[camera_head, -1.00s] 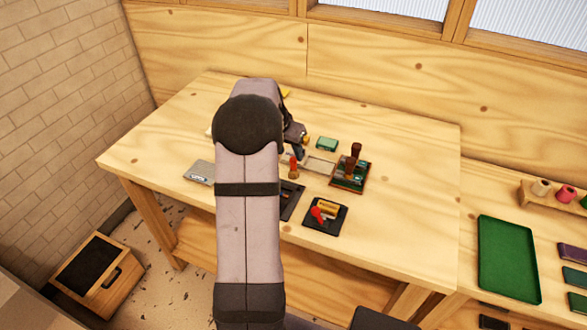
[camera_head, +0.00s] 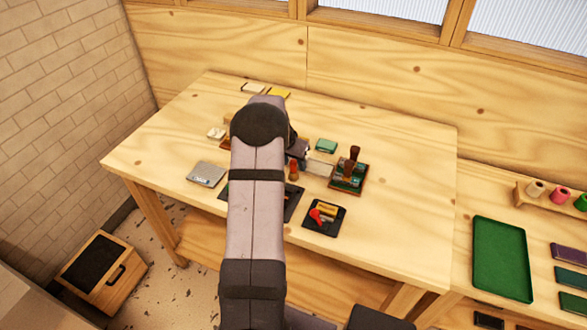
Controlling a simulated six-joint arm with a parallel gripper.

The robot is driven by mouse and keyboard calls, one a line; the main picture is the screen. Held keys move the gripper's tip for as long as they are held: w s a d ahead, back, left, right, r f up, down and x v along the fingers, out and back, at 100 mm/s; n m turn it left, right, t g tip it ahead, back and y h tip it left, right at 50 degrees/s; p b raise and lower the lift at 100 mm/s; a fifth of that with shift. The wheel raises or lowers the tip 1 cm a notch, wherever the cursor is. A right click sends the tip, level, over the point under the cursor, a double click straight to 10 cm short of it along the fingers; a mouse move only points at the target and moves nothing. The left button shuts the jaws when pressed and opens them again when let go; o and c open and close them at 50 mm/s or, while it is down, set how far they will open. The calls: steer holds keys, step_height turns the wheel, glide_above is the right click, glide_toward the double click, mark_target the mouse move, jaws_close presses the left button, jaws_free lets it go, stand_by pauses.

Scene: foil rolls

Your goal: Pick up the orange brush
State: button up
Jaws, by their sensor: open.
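A small upright orange-red object (camera_head: 293,170) stands on the wooden table, just right of my arm; it may be the orange brush, but it is too small to be sure. A black tray (camera_head: 336,225) nearer the front edge holds an orange-yellow piece and a red piece (camera_head: 317,215), whose kind I cannot make out. My gripper (camera_head: 299,152) is mostly hidden behind my arm; its dark part shows just above and behind the orange-red object. It is open, and I see nothing held. Whether it touches the object cannot be told.
A wooden stand with dark-handled tools (camera_head: 350,172) is right of my gripper, and a green block (camera_head: 326,146) is behind it. A grey flat case (camera_head: 206,174) lies left of my arm. The table's right side is clear. A green tray (camera_head: 502,258) lies on the neighbouring bench.

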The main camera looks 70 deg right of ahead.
steer(key=shift+f, duration=0.1)
jaws_close()
stand_by(0.3)
